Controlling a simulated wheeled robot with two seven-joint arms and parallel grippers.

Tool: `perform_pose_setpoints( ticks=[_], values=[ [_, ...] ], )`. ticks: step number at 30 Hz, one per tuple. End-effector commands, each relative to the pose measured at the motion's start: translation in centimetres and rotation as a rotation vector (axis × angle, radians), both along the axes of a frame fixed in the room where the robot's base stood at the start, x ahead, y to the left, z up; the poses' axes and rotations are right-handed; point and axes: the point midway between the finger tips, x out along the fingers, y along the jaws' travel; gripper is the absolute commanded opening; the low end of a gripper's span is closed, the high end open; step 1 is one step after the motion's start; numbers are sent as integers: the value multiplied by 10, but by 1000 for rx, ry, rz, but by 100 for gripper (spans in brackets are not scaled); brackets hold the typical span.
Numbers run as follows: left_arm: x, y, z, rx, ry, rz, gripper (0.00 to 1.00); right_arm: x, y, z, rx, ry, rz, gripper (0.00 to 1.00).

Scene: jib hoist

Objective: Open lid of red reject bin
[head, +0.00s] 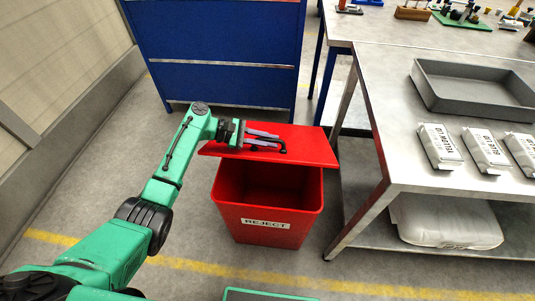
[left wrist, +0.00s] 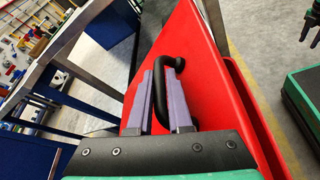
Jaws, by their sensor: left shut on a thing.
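The red reject bin (head: 270,239) stands on the floor, with a REJECT label on its front and its dark inside showing. Its red lid (head: 312,148) is up off the near part of the opening and lies across the rear of the bin. My left gripper (head: 264,139) is shut on the lid's black handle (head: 283,148). In the left wrist view the gripper's two grey-violet fingers (left wrist: 160,98) are at the handle (left wrist: 174,63), against the lid (left wrist: 205,75). The fingers hide part of the handle.
A blue cabinet (head: 220,85) stands behind the bin. To the right is a metal table (head: 385,85) with a grey tray (head: 475,88) and white labelled packs (head: 439,146). A white sack (head: 450,225) lies on its lower shelf. Floor at the left is clear.

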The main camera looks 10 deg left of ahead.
Motion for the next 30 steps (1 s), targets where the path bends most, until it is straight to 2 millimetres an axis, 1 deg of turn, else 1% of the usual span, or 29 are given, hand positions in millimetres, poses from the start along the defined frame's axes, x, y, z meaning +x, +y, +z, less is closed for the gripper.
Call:
perform_pose_setpoints(
  ticks=[1,3,9,22,23,24,30],
  values=[
    [6,0,8,-2,19,1,0,0,0,0,0,0,0,50],
    [12,-1,15,-2,48,-1,0,0,0,-1,0,0,0,50],
    [22,0,26,-1,94,0,0,0,0,-2,0,1,0,50],
    [24,0,28,-1,104,-1,0,0,0,-2,0,0,0,50],
    [24,0,28,-1,104,-1,25,0,0,-2,0,0,0,50],
    [24,0,28,-1,104,-1,30,0,0,-2,0,0,0,50],
    [24,0,28,-1,104,0,30,0,0,-2,0,0,0,50]
  ],
)
